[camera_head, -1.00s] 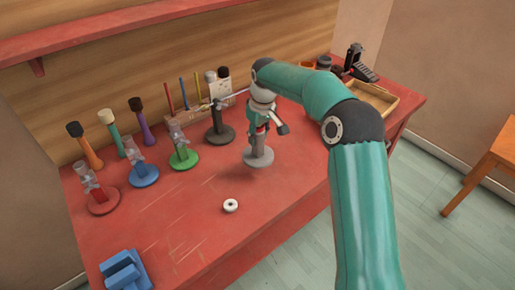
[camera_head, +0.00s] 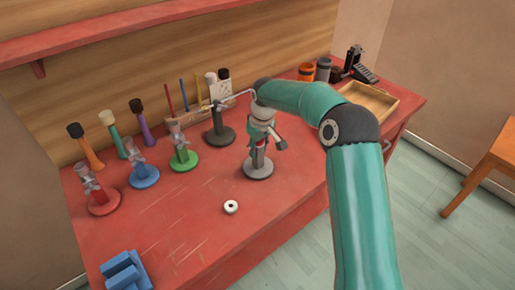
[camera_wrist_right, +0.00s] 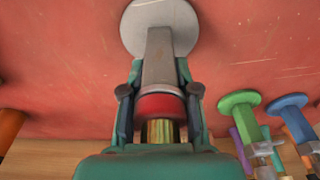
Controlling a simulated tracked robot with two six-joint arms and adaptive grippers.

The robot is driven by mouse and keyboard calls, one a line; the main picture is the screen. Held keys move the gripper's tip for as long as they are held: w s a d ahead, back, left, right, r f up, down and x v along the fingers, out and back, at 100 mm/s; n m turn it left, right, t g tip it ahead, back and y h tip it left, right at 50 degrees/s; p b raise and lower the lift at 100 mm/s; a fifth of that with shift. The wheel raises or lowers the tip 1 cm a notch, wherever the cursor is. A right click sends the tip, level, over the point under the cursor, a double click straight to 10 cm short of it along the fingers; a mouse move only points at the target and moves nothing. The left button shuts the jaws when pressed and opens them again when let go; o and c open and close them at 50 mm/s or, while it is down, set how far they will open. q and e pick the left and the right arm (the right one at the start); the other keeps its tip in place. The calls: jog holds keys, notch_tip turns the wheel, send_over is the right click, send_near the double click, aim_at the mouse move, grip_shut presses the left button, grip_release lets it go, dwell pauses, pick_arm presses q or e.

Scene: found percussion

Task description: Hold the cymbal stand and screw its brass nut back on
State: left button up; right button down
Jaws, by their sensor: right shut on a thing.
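A grey stand with a round base (camera_head: 258,170) is upright near the middle of the red bench. In the right wrist view its pale round base (camera_wrist_right: 160,27), tapered grey post (camera_wrist_right: 158,60), red band (camera_wrist_right: 160,106) and ribbed brass-coloured part (camera_wrist_right: 160,131) show. My right gripper (camera_head: 260,145) points down over this stand. Its fingers are closed around the stand at the post and red band. I cannot tell whether the brass part is a thread or a nut; the palm hides its end. My left gripper is out of view.
A white ring (camera_head: 231,207) lies in front of the stand. A dark stand (camera_head: 219,136) with a rod is behind left. Green (camera_head: 184,160), blue (camera_head: 144,176) and red (camera_head: 103,201) stands line the left. A blue block (camera_head: 124,270) is at the front left, a wooden tray (camera_head: 382,110) at the right.

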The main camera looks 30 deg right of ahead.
jog(key=c, duration=0.8)
grip_release()
jog(key=shift+f, duration=0.1)
jog(key=shift+c, duration=0.2)
jog(key=r, duration=0.4)
jog(key=s+r, duration=0.1)
jog(key=r, duration=0.7)
jog(key=shift+s+d+r, duration=0.1)
jog(key=shift+s, duration=0.3)
